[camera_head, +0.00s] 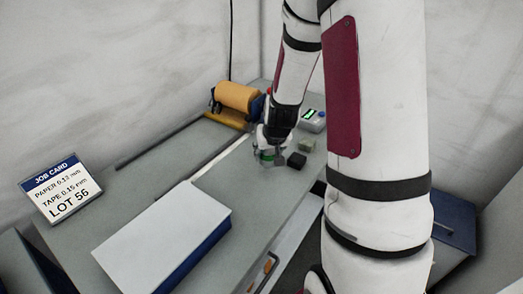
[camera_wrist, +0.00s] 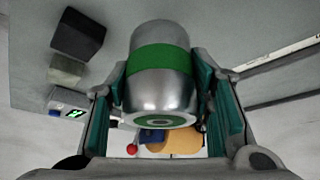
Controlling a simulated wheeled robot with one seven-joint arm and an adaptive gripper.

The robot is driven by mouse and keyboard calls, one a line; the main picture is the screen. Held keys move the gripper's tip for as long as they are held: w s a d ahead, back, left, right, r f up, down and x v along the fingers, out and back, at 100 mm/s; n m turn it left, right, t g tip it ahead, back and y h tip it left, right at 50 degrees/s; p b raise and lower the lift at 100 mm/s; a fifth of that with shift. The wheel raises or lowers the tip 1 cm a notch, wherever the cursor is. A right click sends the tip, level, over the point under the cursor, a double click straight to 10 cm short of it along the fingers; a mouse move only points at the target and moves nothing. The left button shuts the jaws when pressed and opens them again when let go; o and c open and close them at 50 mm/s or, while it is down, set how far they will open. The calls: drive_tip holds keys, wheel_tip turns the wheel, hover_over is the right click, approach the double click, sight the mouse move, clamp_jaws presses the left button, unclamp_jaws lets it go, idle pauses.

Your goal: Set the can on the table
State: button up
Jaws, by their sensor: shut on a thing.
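The can (camera_wrist: 158,88) is silver with a green band and lies between the green finger pads in the wrist view. My gripper (camera_wrist: 160,98) is shut on it, one finger on each side. In the head view my gripper (camera_head: 268,148) is low over the far part of the grey table (camera_head: 235,178), and the can (camera_head: 267,157) shows there only as a small green and silver patch, partly hidden by the fingers. I cannot tell whether the can touches the tabletop.
A black block (camera_head: 296,160) and a grey-green block (camera_head: 306,146) stand just right of the gripper. Behind are a device with a green display (camera_head: 312,120) and an orange roll (camera_head: 238,96). A white-topped slab (camera_head: 165,238) lies nearer, with a job card (camera_head: 60,188) at left.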

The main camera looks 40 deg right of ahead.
drive_tip(key=w, duration=0.2)
drive_tip(key=w+d, duration=0.1)
drive_tip(key=w, duration=0.2)
drive_tip(key=shift+w+d+f, duration=0.3)
drive_tip(key=shift+w+d, duration=0.05)
drive_tip(key=shift+d, duration=0.05)
drive_tip(key=shift+f, duration=1.7)
drive_tip(key=shift+f, duration=0.15)
drive_tip(key=o, duration=1.3)
